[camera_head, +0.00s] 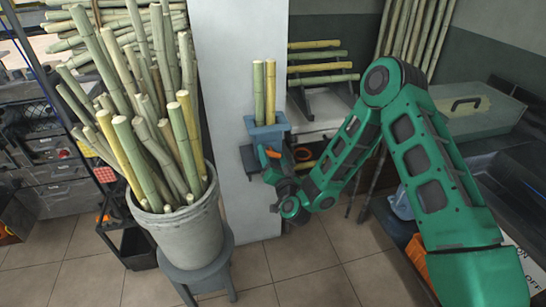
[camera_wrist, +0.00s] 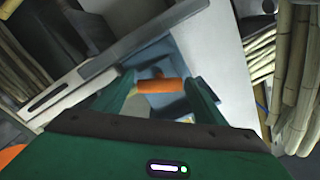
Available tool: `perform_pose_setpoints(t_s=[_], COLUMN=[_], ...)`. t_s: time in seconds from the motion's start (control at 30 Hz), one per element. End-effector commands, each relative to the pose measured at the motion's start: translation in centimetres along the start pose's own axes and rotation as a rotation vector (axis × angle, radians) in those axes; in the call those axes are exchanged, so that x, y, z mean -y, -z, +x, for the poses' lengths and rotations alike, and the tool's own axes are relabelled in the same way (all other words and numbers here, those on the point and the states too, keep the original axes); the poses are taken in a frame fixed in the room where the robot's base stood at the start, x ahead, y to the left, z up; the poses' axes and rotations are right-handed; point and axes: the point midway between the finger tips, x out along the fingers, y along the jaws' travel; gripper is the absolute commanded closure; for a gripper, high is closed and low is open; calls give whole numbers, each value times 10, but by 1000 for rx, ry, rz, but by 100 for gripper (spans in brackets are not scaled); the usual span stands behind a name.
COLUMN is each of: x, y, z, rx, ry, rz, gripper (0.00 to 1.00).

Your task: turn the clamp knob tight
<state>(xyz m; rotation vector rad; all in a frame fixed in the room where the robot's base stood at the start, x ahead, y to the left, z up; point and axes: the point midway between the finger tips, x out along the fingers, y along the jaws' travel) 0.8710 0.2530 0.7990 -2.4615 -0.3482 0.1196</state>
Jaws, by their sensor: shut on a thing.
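The clamp knob is an orange bar (camera_wrist: 161,86) in the wrist view, lying crosswise between my two fingers. My gripper (camera_wrist: 160,80) is shut on it, with a finger at each end of the bar. In the head view the orange knob (camera_head: 272,154) shows small at the front of the blue-grey press (camera_head: 267,128). My gripper (camera_head: 274,172) is right by it there, partly hidden by my own wrist. Two cane sticks (camera_head: 264,92) stand upright in the top of the press.
A grey bucket (camera_head: 184,238) full of canes stands on a stool (camera_head: 203,275) at the left. A pale column (camera_head: 238,60) rises behind the press. A rack of canes (camera_head: 322,65) and a grey box (camera_head: 478,112) are at the back right. Tiled floor is open in front.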

Motion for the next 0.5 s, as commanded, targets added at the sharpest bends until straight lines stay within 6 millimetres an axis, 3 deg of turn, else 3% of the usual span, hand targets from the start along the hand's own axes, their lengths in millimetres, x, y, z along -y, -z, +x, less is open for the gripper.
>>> perform_pose_setpoints(t_s=[0.5], x=[-2], y=[1], z=[0], rx=[-2], ry=[-3], rz=[489], gripper=[57])
